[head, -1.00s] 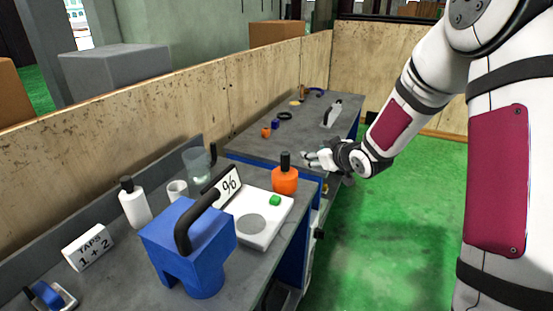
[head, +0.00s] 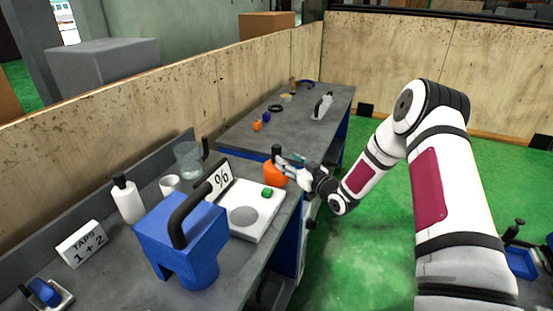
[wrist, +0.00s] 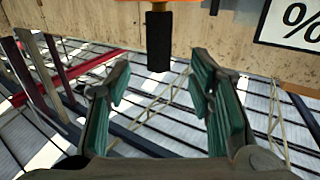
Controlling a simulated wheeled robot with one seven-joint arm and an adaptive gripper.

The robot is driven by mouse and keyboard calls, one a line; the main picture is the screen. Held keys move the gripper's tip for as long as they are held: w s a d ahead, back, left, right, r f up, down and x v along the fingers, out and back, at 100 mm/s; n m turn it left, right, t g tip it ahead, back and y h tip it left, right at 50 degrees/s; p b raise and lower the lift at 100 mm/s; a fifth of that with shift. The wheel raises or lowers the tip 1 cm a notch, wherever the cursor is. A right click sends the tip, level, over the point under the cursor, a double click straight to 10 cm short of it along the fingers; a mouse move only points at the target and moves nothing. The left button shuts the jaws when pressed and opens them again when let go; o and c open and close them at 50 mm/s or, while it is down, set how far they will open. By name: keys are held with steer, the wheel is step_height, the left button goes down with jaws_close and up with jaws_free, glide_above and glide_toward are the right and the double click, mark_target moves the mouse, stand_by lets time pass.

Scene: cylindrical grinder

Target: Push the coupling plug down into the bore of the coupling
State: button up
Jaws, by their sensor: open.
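I cannot tell for certain which objects are the coupling and its plug. A small orange piece (head: 257,125) and a small blue piece (head: 266,117) sit close together on the far bench and are too small to make out. My gripper (head: 283,161) is at the orange bottle (head: 274,176) on the near bench. In the wrist view my gripper (wrist: 160,88) has its teal-padded fingers spread. The bottle's black cap (wrist: 159,42) shows upside down beyond and between the fingertips, with clear space on both sides.
The near bench holds a blue device with a black handle (head: 183,240), a white scale (head: 263,222) with a green piece (head: 267,192), a % sign (head: 221,179), a white bottle (head: 127,200) and a glass (head: 187,160). A wooden partition (head: 150,115) runs behind.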

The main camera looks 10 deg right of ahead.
mark_target(279, 153)
steer(key=shift+x, duration=3.9)
jaws_close()
